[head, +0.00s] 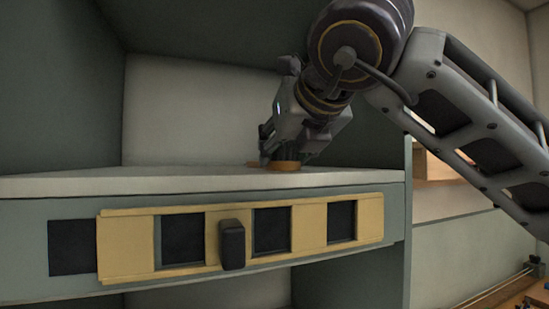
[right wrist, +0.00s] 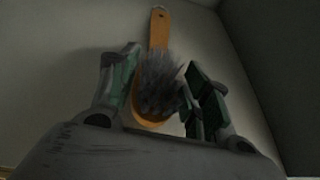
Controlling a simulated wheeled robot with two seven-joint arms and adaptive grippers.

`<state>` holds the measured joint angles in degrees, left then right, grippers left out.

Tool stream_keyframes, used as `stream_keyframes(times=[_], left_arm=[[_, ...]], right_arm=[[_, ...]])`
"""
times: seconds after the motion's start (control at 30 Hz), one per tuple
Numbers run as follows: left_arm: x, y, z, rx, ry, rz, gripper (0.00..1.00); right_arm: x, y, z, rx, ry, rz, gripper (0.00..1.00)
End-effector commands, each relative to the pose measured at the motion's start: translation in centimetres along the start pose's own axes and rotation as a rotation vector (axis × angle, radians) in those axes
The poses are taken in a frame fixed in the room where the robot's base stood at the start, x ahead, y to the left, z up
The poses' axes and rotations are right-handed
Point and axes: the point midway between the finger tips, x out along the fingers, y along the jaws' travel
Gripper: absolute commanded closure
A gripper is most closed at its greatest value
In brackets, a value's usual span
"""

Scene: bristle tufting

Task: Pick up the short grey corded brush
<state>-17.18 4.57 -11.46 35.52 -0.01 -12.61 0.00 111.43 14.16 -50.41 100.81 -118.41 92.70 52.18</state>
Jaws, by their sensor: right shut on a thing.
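The brush has an orange wooden body and handle with a tuft of grey bristles. In the right wrist view the brush (right wrist: 160,35) lies with its handle pointing away, its bristles between my fingers, and a small light mark at the handle's tip. My right gripper (right wrist: 164,80) is shut on the brush near its bristled head. In the head view my right gripper (head: 274,150) points down at the shelf top, and a bit of the orange brush (head: 284,165) shows beneath it. Most of the brush is hidden there. My left gripper is not in view.
The pale shelf top (head: 190,182) is otherwise clear on the left. Grey-green walls enclose it at the back and sides. Below its front edge is a yellow slatted panel (head: 125,245) with dark openings and a dark knob (head: 232,245).

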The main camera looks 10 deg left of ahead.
Motion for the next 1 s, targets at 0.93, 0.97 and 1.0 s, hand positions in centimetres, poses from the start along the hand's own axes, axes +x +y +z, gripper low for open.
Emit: stream_keyframes(times=[0.93,0.97,1.0], left_arm=[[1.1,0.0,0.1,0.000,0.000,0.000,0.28],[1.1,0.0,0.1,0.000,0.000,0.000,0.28],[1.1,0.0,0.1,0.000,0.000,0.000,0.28]], right_arm=[[-2.8,0.5,6.6,0.001,-0.002,0.000,0.77],[-3.0,0.5,6.9,0.000,-0.003,0.000,0.77],[-3.1,0.5,7.4,0.001,-0.002,0.000,0.77]])
